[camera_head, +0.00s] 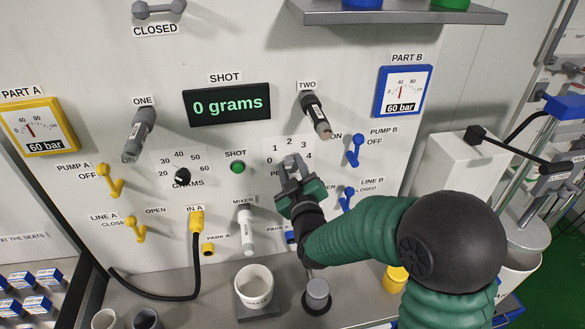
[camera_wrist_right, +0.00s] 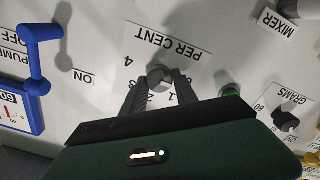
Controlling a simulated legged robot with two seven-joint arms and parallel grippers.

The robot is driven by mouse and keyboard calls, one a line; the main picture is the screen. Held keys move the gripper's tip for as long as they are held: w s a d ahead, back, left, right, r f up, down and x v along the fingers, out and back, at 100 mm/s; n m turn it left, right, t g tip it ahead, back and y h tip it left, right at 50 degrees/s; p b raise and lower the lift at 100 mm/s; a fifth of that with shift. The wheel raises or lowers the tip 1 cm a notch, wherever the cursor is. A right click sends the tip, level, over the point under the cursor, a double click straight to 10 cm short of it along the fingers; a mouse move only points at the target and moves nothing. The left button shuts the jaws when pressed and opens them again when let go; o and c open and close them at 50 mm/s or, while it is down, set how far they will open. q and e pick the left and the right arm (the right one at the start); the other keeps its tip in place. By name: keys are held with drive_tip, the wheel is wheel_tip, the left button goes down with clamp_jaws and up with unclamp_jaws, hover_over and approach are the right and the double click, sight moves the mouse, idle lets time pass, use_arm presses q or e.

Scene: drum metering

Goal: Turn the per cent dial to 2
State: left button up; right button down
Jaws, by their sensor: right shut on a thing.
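The per cent dial is a small grey knob (camera_wrist_right: 159,78) on a white plate (camera_wrist_right: 185,45) lettered PER CENT, with numbers around it. My right gripper (camera_head: 293,165) reaches in from the lower right and is shut on the dial. In the right wrist view its two dark fingers (camera_wrist_right: 160,85) are on either side of the knob. I cannot tell which number the dial points to. My left gripper is not in view.
The green SHOT button (camera_head: 237,167) and black GRAMS dial (camera_head: 182,176) are left of the dial. Blue PUMP B (camera_head: 354,151) and LINE B (camera_head: 348,200) handles are close on the right. A mixer nozzle (camera_head: 246,232) hangs below left, above a white cup (camera_head: 254,290).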

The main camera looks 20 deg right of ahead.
drive_tip(key=shift+f+m+b, duration=0.4)
drive_tip(key=shift+m+b, duration=0.15)
drive_tip(key=shift+m, duration=0.05)
drive_tip(key=m+b, duration=0.2)
drive_tip(key=m, duration=0.1)
drive_tip(key=m+b, duration=0.3)
drive_tip(key=shift+s+f+m+b, duration=0.1)
drive_tip(key=shift+f+m+b, duration=0.1)
drive_tip(key=shift+m+b, duration=0.1)
drive_tip(key=m+b, duration=0.6)
drive_tip(key=shift+d+f, duration=0.1)
drive_tip(key=shift+r+m+b, duration=0.2)
drive_tip(key=shift+m+b, duration=1.65)
drive_tip(key=shift+m, duration=0.15)
drive_tip(key=c, duration=1.3)
unclamp_jaws()
drive_tip(key=o, duration=0.3)
drive_tip(key=shift+w, duration=0.25)
drive_tip(key=shift+o, duration=0.2)
drive_tip(key=shift+r, duration=0.2)
